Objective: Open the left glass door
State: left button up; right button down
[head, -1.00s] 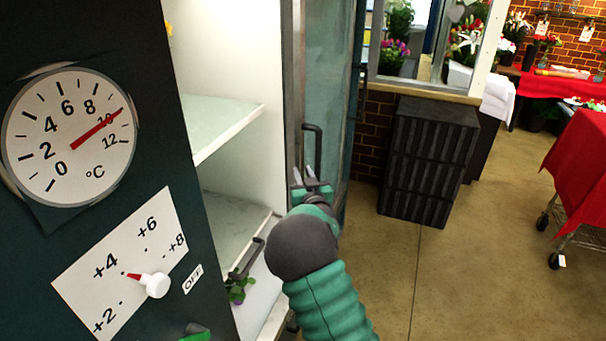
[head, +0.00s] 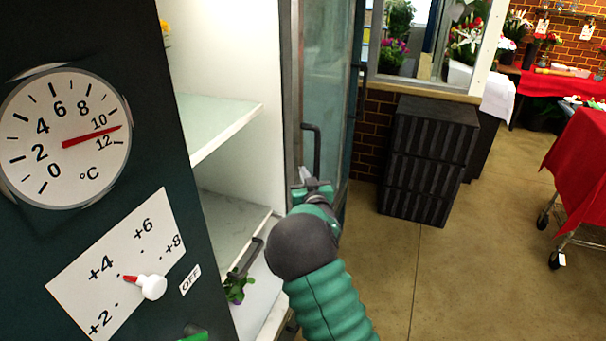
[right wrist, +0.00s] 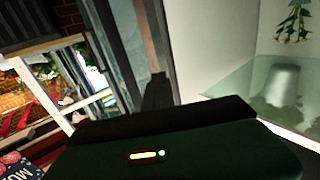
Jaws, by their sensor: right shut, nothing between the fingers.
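A tall glass door (head: 326,95) with a dark frame stands to the right of the cooler's white shelves. The shelf space beside it is uncovered. A dark bar handle (head: 317,145) stands upright on this door's near side. My right gripper (head: 304,176) is at the lower end of the handle, shut with nothing between its fingers. I cannot tell whether it touches the handle. In the right wrist view, the dark green gripper body fills the bottom, with door framing (right wrist: 128,50) ahead. My left gripper does not show.
A dark panel with a thermometer dial (head: 65,137) and a white knob (head: 152,287) borders the shelves on the left. A black crate stack (head: 428,160) stands right of the door. A red-draped wheeled cart (head: 580,160) is farther right, with bare floor between.

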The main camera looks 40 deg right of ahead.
jog(key=shift+d, duration=0.25)
jog(key=c, duration=2.1)
grip_release()
jog(key=shift+a, duration=0.2)
jog(key=shift+c, duration=0.2)
jog(key=o, duration=0.5)
jog(key=shift+o, duration=0.2)
jog(key=shift+d, duration=0.1)
jog(key=shift+s, duration=0.1)
jog(key=b+v, duration=0.1)
jog(key=v, duration=1.5)
jog(key=shift+s+a, duration=0.2)
jog(key=shift+s, duration=0.05)
jog(key=shift+f, duration=0.15)
